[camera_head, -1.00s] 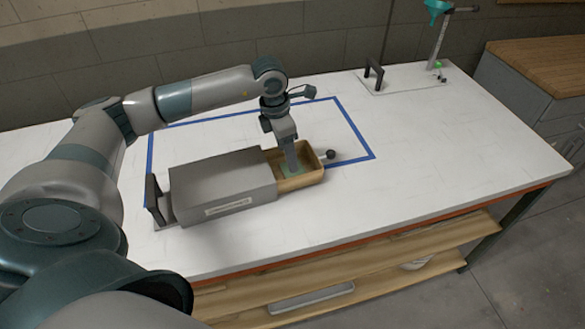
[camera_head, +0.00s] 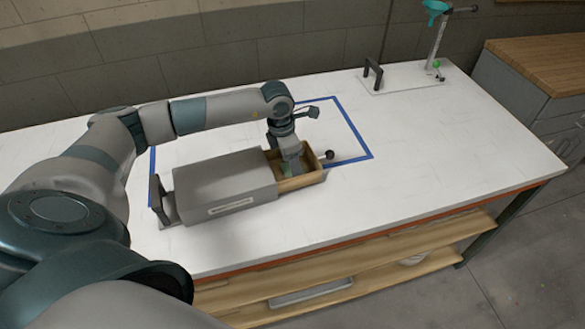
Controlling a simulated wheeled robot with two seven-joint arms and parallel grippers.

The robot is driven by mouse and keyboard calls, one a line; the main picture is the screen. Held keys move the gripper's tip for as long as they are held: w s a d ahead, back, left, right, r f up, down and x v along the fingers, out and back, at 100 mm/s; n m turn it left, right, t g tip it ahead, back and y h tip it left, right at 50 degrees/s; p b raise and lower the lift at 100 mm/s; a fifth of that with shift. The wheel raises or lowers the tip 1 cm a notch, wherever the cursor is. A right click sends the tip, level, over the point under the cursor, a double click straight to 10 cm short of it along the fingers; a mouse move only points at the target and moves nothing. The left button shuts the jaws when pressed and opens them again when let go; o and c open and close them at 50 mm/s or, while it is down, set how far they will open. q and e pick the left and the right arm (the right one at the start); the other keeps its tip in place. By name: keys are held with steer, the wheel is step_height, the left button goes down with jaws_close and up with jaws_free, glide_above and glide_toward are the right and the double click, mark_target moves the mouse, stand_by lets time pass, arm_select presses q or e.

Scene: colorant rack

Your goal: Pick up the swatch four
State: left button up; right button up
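A grey box (camera_head: 222,186) with a label on its front lies on the white table. A wooden drawer (camera_head: 305,182) is pulled out of its right end, with a dark round knob on the right. A small green patch (camera_head: 287,169), perhaps a swatch, shows inside the drawer. No number can be read on it. My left gripper (camera_head: 291,168) points down into the drawer at the green patch. Its fingertips are hidden or too small to tell whether they are open or shut. My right gripper is not in view.
Blue tape (camera_head: 350,123) outlines an area around the box on the white table (camera_head: 430,160). A black handle (camera_head: 157,198) stands at the box's left end. A stand with a teal funnel (camera_head: 437,8) is at the back right.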

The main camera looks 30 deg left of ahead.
arm_select(q)
steer(key=shift+c, duration=0.6)
steer(key=c, duration=0.7)
steer(key=shift+r, duration=0.15)
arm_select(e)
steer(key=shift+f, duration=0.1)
arm_select(q)
steer(key=shift+w+r+b, duration=0.1)
steer(key=shift+r+b, duration=0.45)
step_height(320, 180, up, 2)
steer(key=shift+r+b, duration=0.1)
steer(key=shift+b, duration=0.65)
steer(key=d+r+b, duration=0.1)
steer(key=d+r, duration=0.1)
steer(key=d, duration=0.2)
steer(key=d+r+b, duration=0.2)
steer(key=d+r, duration=0.1)
steer(key=d+r+b, duration=0.1)
steer(key=d+r, duration=0.1)
steer(key=d, duration=0.2)
steer(key=shift+w+d+r, duration=0.25)
steer(key=shift+w+d, duration=0.05)
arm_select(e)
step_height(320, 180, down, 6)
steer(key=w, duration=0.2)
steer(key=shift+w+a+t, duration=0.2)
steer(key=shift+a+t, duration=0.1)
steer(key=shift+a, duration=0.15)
